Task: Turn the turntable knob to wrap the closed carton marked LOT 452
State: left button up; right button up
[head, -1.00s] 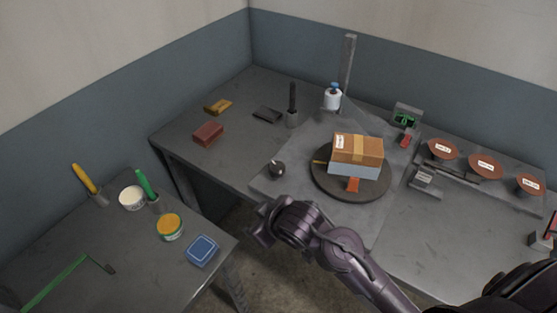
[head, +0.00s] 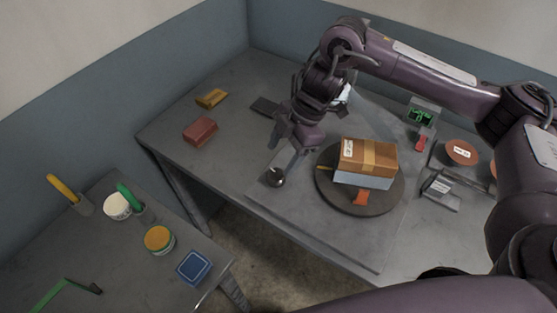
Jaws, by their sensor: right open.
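The closed brown carton (head: 367,155) has a tape strip over its top and a white label too small to read. Its lower part looks pale, as if covered in film. It sits on the round dark turntable (head: 382,201), which has an orange tab at its front edge. The small dark knob (head: 274,177) stands on the grey base plate left of the turntable. My right gripper (head: 290,149) is open and points down, just above and slightly behind the knob, with nothing visible between its fingers. My left gripper is not in view.
The film mast and roll are mostly hidden behind my right arm. A green-lit display (head: 421,113) and a brown disc (head: 461,152) are on the right. A red block (head: 200,131) and a yellow block (head: 211,98) lie on the left. A side table (head: 130,268) holds tubs and tools.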

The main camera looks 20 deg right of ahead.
aim_at(277, 174)
jog(key=x, duration=0.2)
jog(key=p+x, duration=0.1)
jog(key=x, duration=0.1)
jog(key=d+x, duration=0.1)
jog(key=x, duration=0.1)
jog(key=shift+s+f, duration=0.15)
jog(key=shift+f, duration=0.25)
jog(key=shift+c, duration=0.2)
jog(key=c, duration=1)
